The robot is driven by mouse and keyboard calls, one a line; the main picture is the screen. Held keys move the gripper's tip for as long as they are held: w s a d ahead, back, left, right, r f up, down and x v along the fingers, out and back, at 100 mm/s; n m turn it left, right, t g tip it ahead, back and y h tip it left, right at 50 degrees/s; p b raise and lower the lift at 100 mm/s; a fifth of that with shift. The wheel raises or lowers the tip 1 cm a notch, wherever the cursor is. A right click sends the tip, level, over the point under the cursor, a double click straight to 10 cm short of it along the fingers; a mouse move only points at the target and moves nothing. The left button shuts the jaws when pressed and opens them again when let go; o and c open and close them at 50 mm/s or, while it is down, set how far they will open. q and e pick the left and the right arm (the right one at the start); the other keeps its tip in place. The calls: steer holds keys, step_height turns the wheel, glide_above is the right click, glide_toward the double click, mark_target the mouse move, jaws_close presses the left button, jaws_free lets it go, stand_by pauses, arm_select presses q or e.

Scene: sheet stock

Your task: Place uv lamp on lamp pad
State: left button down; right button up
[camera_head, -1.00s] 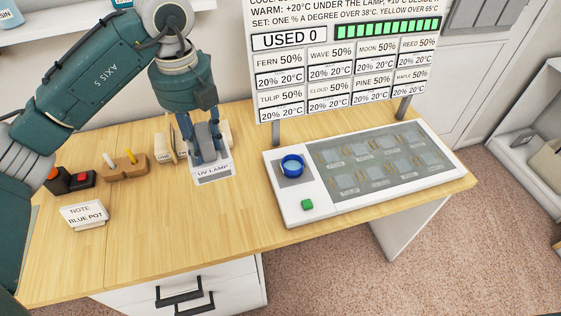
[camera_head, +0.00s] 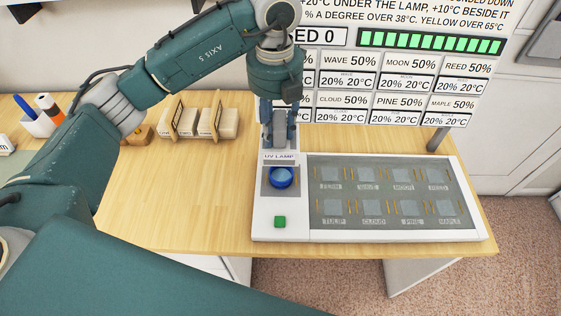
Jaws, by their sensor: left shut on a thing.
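My left gripper (camera_head: 279,132) points down and is shut on the UV lamp (camera_head: 279,157), a grey and white piece with a "UV LAMP" label. The lamp is at the back left end of the white panel (camera_head: 263,215), just behind a blue round piece (camera_head: 281,177) on a grey square. I cannot tell whether the lamp touches the panel. No pad in view is labelled as a lamp pad; small labelled squares (camera_head: 403,207) fill the panel's grey right part. My right gripper is not in view.
A green button (camera_head: 280,222) is on the panel's front left. A display board (camera_head: 400,85) stands behind the panel. Wooden label blocks (camera_head: 203,122) and a pen holder (camera_head: 40,122) are to the left. The wooden desk (camera_head: 190,190) is clear left of the panel.

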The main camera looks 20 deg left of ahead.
arm_select(q)
steer(key=f, duration=0.3)
steer(key=f+p, duration=0.1)
steer(key=f, duration=0.3)
steer(key=shift+w+d+f, duration=0.1)
steer(key=shift+d+f, duration=0.1)
steer(key=shift+f+p, duration=0.4)
steer(key=shift+f, duration=0.3)
step_height(320, 180, down, 3)
steer(key=shift+f+p, duration=0.2)
steer(key=shift+p, duration=0.2)
steer(key=shift+f, duration=0.4)
steer(key=c, duration=1.3)
jaws_free()
steer(key=shift+c, duration=0.2)
steer(key=shift+o, duration=0.7)
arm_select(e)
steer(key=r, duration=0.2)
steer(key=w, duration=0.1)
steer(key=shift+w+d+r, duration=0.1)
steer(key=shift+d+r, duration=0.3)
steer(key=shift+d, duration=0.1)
